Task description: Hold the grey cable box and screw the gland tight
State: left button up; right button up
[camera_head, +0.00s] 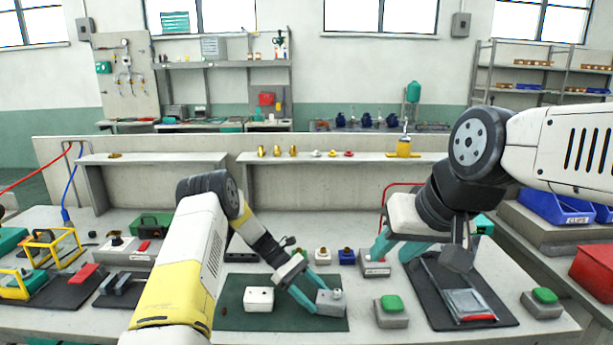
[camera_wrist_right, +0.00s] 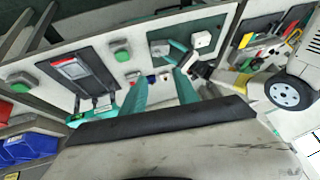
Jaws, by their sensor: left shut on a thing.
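The grey cable box (camera_head: 330,303) sits at the right end of a dark green mat (camera_head: 230,318), with a small light-coloured gland (camera_head: 337,292) on its top. My left gripper (camera_head: 317,300) is shut on the box, its teal fingers reaching down from the upper left. In the right wrist view the box (camera_wrist_right: 158,48) shows beyond my fingertips. My right gripper (camera_head: 391,256) is open and empty, raised to the right of and behind the box, apart from it. It also shows open in the right wrist view (camera_wrist_right: 158,78). How tightly the gland sits cannot be told.
A white box (camera_head: 258,299) stands left on the mat. Green-buttoned boxes (camera_head: 391,310) (camera_head: 544,300) stand to the right, around a black mat with a framed device (camera_head: 470,304). Small blocks (camera_head: 346,257) and a labelled grey block (camera_head: 375,268) stand behind. A raised shelf (camera_head: 340,159) crosses the back.

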jog(key=shift+w, duration=0.1)
jog(key=m+g+h, duration=0.2)
jog(key=m+g, duration=0.4)
jog(key=m, duration=1.2)
send_over(338, 290)
notch_tip(338, 290, down, 20)
jog(key=shift+f, duration=0.25)
jog(key=shift+m, duration=0.3)
jog(key=shift+f, duration=4.05)
jog(key=shift+r, duration=1.65)
